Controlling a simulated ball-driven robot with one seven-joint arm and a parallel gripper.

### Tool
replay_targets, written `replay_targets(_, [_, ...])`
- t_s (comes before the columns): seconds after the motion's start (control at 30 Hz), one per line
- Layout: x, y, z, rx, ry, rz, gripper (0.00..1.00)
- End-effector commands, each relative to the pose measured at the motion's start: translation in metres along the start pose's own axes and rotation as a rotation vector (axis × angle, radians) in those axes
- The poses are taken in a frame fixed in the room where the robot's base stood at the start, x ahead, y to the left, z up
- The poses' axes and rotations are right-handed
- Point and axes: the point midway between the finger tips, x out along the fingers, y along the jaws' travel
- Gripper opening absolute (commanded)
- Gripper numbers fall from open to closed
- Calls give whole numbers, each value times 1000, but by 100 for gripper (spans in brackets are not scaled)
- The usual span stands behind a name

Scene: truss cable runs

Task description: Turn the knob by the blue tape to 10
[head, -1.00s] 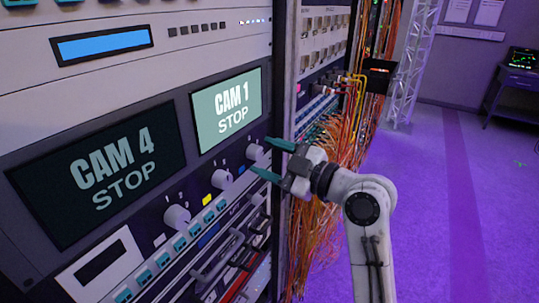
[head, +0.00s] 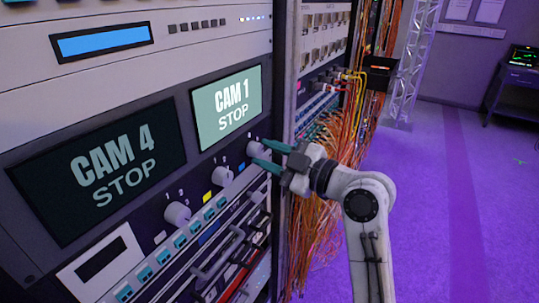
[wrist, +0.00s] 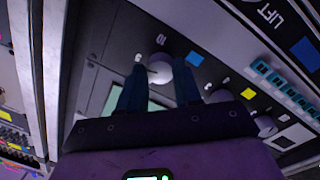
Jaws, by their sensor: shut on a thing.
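The knob by the blue tape is a light round knob (wrist: 158,68) on the dark panel, also in the head view (head: 254,149) below the CAM 1 screen. The blue tape (wrist: 195,58) is right beside it in the wrist view. Marks 9 and 10 show around the knob in the wrist view. My gripper (head: 264,152) is shut on this knob, with one teal finger on each side; it also shows in the wrist view (wrist: 158,75). The knob's pointer is too small to read for certain.
Another knob (head: 221,177) sits by yellow tape (head: 207,197), and a third knob (head: 177,214) is further left. The CAM 1 screen (head: 226,107) and CAM 4 screen (head: 98,170) read STOP. Orange cables (head: 318,235) hang behind my wrist. The floor at right is free.

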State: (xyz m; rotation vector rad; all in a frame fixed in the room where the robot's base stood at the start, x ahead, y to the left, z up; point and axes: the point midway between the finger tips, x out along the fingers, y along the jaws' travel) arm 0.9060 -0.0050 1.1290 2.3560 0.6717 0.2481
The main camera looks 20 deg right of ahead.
Motion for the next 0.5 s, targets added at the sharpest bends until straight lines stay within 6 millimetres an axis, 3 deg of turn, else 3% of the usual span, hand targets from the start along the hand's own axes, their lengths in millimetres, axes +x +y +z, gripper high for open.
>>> replay_targets(0.27, [0, 0, 0, 71, -5, -5, 3])
replay_targets(0.5, [0, 0, -1, 242, -15, -14, 3])
